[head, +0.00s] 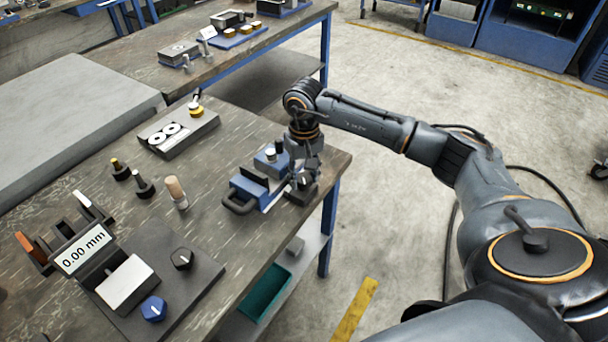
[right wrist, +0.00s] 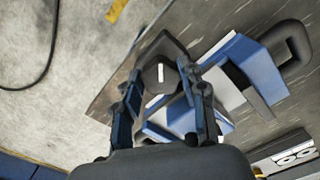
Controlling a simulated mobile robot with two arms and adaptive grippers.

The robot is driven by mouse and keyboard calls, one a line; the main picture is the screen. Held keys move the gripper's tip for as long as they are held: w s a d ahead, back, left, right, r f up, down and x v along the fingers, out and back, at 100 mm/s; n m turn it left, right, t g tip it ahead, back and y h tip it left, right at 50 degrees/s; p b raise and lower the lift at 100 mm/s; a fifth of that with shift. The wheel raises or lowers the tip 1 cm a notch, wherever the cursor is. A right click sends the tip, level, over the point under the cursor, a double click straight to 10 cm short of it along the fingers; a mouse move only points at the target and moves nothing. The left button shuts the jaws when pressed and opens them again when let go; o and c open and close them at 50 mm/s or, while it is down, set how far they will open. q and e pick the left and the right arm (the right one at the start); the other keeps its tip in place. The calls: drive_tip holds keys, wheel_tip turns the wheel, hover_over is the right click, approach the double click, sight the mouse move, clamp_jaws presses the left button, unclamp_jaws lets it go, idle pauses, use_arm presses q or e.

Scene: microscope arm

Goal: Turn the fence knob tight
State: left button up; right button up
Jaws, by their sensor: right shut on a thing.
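The fence knob (right wrist: 160,73) appears as a dark knob with a white mark on its top in the right wrist view. It sits at the end of a blue fixture (head: 250,188) near the table's right edge. My right gripper (head: 302,182) reaches down over that end. In the right wrist view its two fingers (right wrist: 160,80) stand on either side of the knob, shut on it. In the head view the gripper mostly hides the knob. The blue fixture also shows in the right wrist view (right wrist: 258,62). My left gripper is not in view.
A unit with a 0.00 mm display (head: 83,248), a black knob (head: 181,258) and a blue knob (head: 152,308) stands at the front left. A wooden-topped peg (head: 177,193) and a gauge plate (head: 190,135) stand left of the fixture. Open floor lies right of the table.

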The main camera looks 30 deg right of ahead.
drive_tip(key=shift+m, duration=0.3)
drive_tip(key=shift+f+m+b, duration=0.1)
drive_tip(key=shift+m+b, duration=0.65)
drive_tip(key=shift+m, duration=0.15)
drive_tip(key=m+b, duration=0.1)
drive_tip(key=m, duration=0.1)
drive_tip(key=shift+w+m, duration=0.1)
drive_tip(key=shift+m, duration=0.2)
drive_tip(key=m+b, duration=0.1)
drive_tip(key=m, duration=0.2)
drive_tip(key=shift+a, duration=0.1)
drive_tip(key=shift+m+b, duration=0.4)
drive_tip(key=shift+m, duration=1)
drive_tip(key=o, duration=1.1)
drive_tip(key=shift+o, duration=0.2)
